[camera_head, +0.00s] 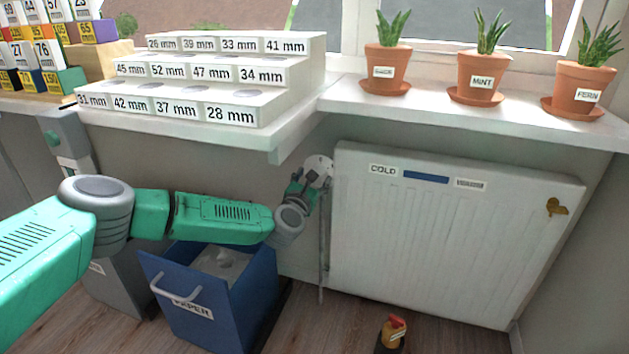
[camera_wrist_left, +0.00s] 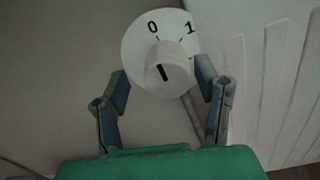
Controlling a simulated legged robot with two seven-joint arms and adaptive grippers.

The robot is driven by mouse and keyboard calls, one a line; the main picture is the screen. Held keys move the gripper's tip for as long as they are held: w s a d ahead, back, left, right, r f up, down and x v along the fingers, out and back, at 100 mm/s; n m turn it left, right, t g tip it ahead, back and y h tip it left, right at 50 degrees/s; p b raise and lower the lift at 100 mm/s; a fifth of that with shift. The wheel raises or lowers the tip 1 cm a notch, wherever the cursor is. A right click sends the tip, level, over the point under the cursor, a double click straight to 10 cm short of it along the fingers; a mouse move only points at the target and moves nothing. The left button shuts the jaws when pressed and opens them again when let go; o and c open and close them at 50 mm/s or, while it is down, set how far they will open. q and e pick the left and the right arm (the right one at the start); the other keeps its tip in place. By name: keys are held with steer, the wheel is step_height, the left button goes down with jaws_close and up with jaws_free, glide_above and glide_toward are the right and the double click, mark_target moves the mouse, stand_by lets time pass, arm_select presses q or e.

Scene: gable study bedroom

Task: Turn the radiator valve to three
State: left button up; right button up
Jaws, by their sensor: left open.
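The radiator valve (camera_head: 320,166) is at the upper left corner of the white radiator (camera_head: 450,240). In the left wrist view the valve's white dial (camera_wrist_left: 185,50) shows the figures 0 and 1; other figures are not visible. Its white knob (camera_wrist_left: 165,72) sticks out toward me, with a black mark that lies roughly in line with the 0. My left gripper (camera_head: 302,188) is in front of the valve. In the left wrist view its open fingers (camera_wrist_left: 161,76) stand on either side of the knob, with gaps between. My right gripper is not in view.
The white sill (camera_head: 460,118) with potted plants overhangs the radiator. A stepped white rack (camera_head: 215,80) stands left. Below my left arm are a blue paper bin (camera_head: 215,310) and a grey bin (camera_head: 115,290). A small red-topped object (camera_head: 393,328) stands on the floor.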

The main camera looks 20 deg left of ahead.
arm_select(q)
steer(key=c, duration=0.4)
steer(key=shift+d, duration=0.1)
steer(key=c, duration=0.7)
steer(key=shift+d+r, duration=0.25)
steer(key=shift+d, duration=0.2)
steer(key=shift+c, duration=0.2)
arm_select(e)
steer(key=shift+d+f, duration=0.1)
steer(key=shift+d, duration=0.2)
arm_select(q)
steer(key=shift+a, duration=0.1)
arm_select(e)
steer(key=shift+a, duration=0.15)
